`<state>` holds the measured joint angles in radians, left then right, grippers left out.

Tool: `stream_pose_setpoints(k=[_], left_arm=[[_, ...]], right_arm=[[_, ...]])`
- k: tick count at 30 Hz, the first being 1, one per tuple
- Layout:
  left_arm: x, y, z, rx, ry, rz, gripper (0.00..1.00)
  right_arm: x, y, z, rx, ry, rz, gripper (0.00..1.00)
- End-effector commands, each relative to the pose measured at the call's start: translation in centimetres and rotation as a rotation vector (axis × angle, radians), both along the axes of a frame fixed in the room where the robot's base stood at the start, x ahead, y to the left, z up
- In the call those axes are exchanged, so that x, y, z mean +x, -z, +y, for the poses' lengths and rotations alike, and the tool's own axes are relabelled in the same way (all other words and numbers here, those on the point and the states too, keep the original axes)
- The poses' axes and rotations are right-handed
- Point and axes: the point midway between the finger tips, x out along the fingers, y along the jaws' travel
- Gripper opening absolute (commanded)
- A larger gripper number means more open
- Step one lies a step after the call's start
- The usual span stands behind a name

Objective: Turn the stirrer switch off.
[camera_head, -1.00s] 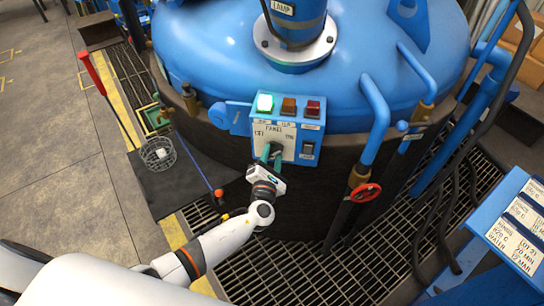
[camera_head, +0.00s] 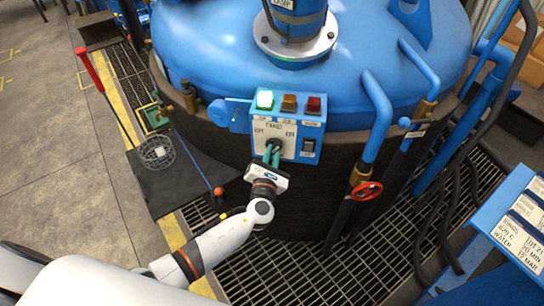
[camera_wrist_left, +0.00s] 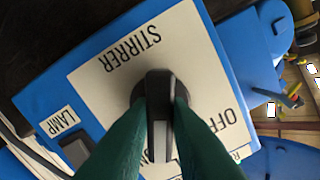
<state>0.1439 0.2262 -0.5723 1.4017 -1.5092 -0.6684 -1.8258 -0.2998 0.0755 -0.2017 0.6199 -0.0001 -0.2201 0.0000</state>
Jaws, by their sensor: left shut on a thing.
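The stirrer switch is a dark rotary knob (camera_head: 275,146) on the front of the blue control panel (camera_head: 318,122). My left gripper (camera_head: 271,154) is at it with its green fingers, shut on the knob. In the left wrist view the knob (camera_wrist_left: 159,88) stands between the two fingers, and its bar runs up and down the picture with a pale line on its lower part. The STIRRER label (camera_wrist_left: 132,46) is above left of it and the OFF label (camera_wrist_left: 230,118) to the right. Another label below is mostly hidden by the fingers. My right gripper is not in view.
A black lamp switch (camera_head: 308,148) sits right of the knob. A pipe with a red handwheel (camera_head: 367,191) stands farther right. A wire basket (camera_head: 157,153) is at left.

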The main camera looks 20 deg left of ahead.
Motion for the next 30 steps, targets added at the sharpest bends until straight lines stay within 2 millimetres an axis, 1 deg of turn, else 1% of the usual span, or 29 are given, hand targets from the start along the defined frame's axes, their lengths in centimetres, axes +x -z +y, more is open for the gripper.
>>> stream_pose_setpoints(k=[1,13,30], left_arm=[[0.0,0.3,0.0,-0.043,0.000,-0.008,0.00],[0.0,0.4,0.0,-0.422,0.001,-0.060,0.00],[0.0,0.3,0.1,-0.953,0.000,-0.135,0.00]], right_arm=[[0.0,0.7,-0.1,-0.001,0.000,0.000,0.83],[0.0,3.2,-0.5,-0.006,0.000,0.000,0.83],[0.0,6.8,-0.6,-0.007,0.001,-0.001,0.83]])
